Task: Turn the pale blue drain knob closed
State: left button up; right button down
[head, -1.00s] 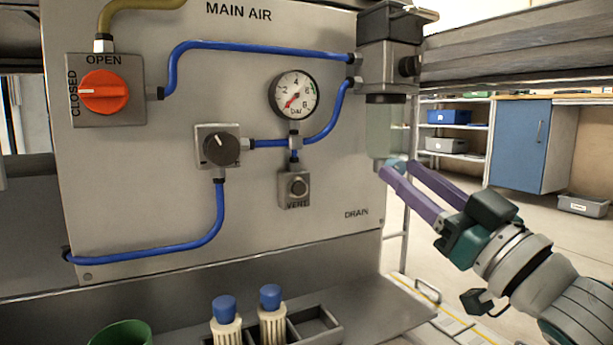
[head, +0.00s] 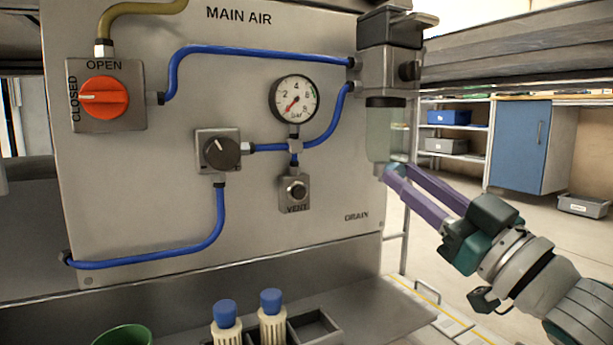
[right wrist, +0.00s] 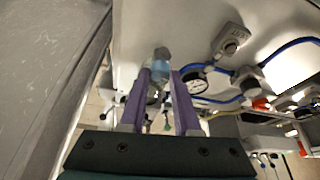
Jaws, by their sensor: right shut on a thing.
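The pale blue drain knob (right wrist: 160,68) shows between the purple fingers in the right wrist view, under the clear filter bowl. In the head view the fingers mostly hide it. My right gripper (head: 396,170) reaches in from the right, and its fingertips are shut on the knob at the bottom of the bowl (head: 387,130). The same gripper shows in the right wrist view (right wrist: 161,76). The knob's turn position cannot be read. The DRAIN label (head: 356,216) is on the panel to the left of the gripper. My left gripper is not in view.
The grey panel (head: 150,215) carries a red valve knob (head: 104,97), a black regulator knob (head: 221,153), a gauge (head: 295,99) and a vent button (head: 295,190). Blue-capped bottles (head: 271,318) and a green container (head: 124,336) stand below.

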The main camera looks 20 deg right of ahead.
jog(key=shift+d+r+n+g+y+p, duration=0.1)
jog(key=shift+n+g+y+p, duration=0.45)
jog(key=shift+n, duration=0.95)
jog(key=shift+d+n+g+y+p, duration=0.15)
jog(key=shift+n+y+p, duration=0.2)
jog(key=shift+n+y, duration=0.85)
jog(key=shift+n+h, duration=0.25)
jog(key=shift+n, duration=0.25)
jog(key=c, duration=0.6)
grip_release()
jog(key=shift+s, duration=0.1)
jog(key=shift+s+p, duration=0.3)
jog(key=p+v, duration=0.2)
jog(key=v, duration=0.7)
jog(key=shift+d, duration=0.1)
